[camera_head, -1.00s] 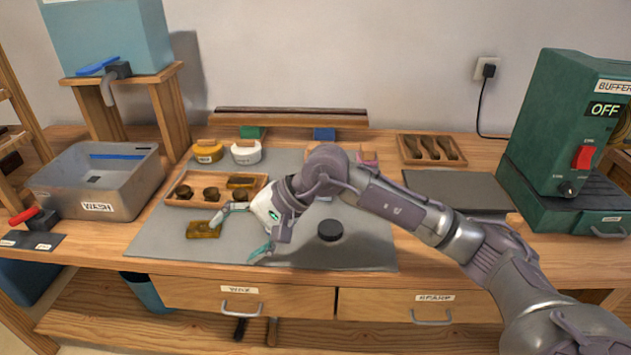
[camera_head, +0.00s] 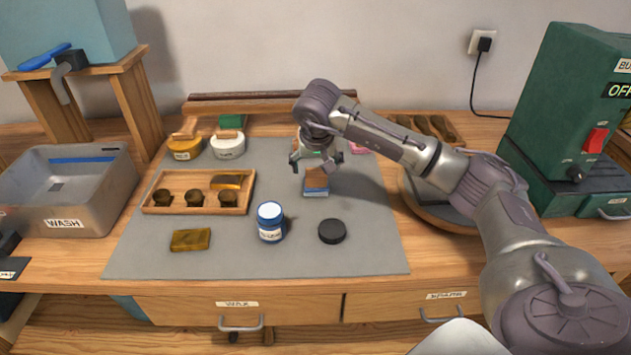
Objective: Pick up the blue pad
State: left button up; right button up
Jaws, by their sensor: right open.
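A small block with a blue front and a brown, wood-like top (camera_head: 316,187) lies on the grey mat, and I take it for the blue pad. My right gripper (camera_head: 317,163) points down just above and behind it, with its fingers spread and nothing between them. I cannot tell whether a finger touches the block. The gripper hides the area behind it, including the rack's middle. My left gripper is not in view.
A wooden tray (camera_head: 155,208) with knobs lies left, near a yellow-brown bar (camera_head: 190,240). The green buffer (camera_head: 560,110) stands right.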

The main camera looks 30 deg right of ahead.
aim_at(316, 172)
jog(key=shift+w+d+f, duration=0.2)
jog(key=shift+w+f, duration=0.05)
jog(key=shift+f, duration=0.35)
jog(key=x, duration=0.3)
jog(key=shift+w+d+f+p, duration=0.15)
jog(key=shift+w+f+p, duration=0.05)
jog(key=shift+w+p, duration=0.1)
jog(key=shift+f, duration=0.15)
jog(key=c, duration=1.4)
jog(key=shift+o, duration=0.2)
jog(key=r+p, duration=0.2)
jog(key=r, duration=0.1)
jog(key=r+p, duration=0.1)
jog(key=r, duration=0.1)
jog(key=shift+s+d+r+p, duration=0.1)
jog(key=shift+s+d+p, duration=0.15)
jog(key=shift+d+p, duration=0.15)
pick_arm(q)
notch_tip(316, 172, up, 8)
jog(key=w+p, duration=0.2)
jog(key=p, duration=0.1)
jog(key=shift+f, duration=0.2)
pick_arm(e)
jog(key=s+d+r, duration=0.6)
jog(key=s+d, duration=0.1)
jog(key=shift+s+d, duration=0.3)
jog(key=shift+s, duration=0.05)
